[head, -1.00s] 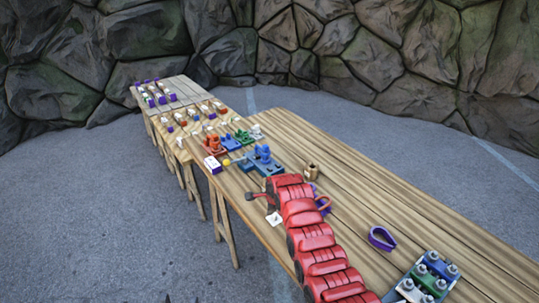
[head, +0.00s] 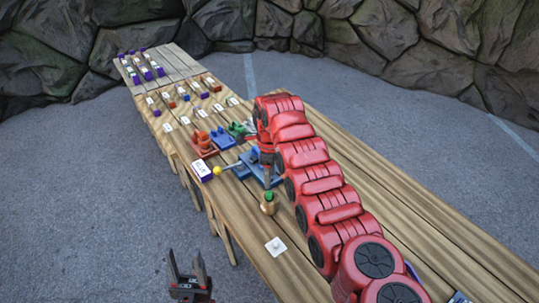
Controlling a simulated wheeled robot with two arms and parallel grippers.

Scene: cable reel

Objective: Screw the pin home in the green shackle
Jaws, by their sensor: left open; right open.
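A green shackle-like piece (head: 238,130) stands on its base in the row of coloured pieces at the middle of the table; its pin is too small to make out. My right gripper (head: 267,181) points down from the red arm, in front of the blue fixture (head: 246,160), which it partly hides. It is open; I cannot see anything between its fingers. A small brown, round object with a green top (head: 268,204) is just below it; I cannot tell whether they touch. My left gripper (head: 189,272) is open and empty, off the table's left edge.
A lever with a yellow knob (head: 217,171) sticks out left from the fixture. A white tag (head: 275,246) lies in front. My red arm covers the table's right middle.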

